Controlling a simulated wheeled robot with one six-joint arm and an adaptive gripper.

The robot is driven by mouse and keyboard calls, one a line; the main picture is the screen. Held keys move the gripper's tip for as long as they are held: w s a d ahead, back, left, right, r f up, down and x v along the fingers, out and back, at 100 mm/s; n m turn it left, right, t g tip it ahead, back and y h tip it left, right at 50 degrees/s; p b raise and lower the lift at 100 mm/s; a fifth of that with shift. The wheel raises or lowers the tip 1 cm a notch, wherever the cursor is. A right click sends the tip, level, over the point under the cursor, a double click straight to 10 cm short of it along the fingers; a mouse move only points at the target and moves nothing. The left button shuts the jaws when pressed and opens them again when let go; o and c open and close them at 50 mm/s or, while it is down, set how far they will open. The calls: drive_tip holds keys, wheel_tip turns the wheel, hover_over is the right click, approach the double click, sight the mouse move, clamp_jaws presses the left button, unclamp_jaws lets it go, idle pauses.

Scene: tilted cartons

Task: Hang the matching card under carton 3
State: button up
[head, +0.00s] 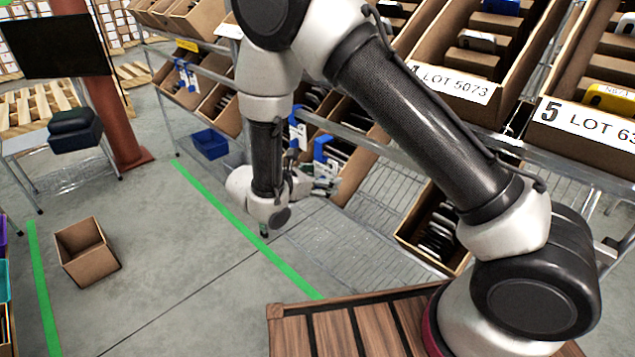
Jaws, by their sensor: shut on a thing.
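My gripper (312,183) is low in front of the shelf rack, left of the picture's middle, pointing right towards the rack. It is shut on a small, thin, pale thing, seemingly the card; its print is too small to read. One carton (455,85) at the upper right reads "4 LOT 5073". Another carton (590,112) to its right reads "5 LOT 63", with the rest cut off. No label with a 3 can be read; my arm covers the part of the rack left of carton 4.
Blue holders (297,130) hang along the rack's lower left part. A blue bin (209,144) stands near the rack's foot. An open carton (87,252) sits on the floor at left. A slatted wooden top (335,330) is at the bottom.

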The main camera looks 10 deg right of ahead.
drive_tip(key=w+d+f, duration=0.1)
drive_tip(key=w+d, duration=0.5)
drive_tip(key=d, duration=0.3)
drive_tip(key=shift+w+d+f, duration=0.25)
drive_tip(key=shift+w+f, duration=0.1)
drive_tip(key=shift+w, duration=0.05)
idle(1.5)
idle(0.4)
drive_tip(key=o, duration=1.1)
drive_tip(key=shift+c, duration=0.2)
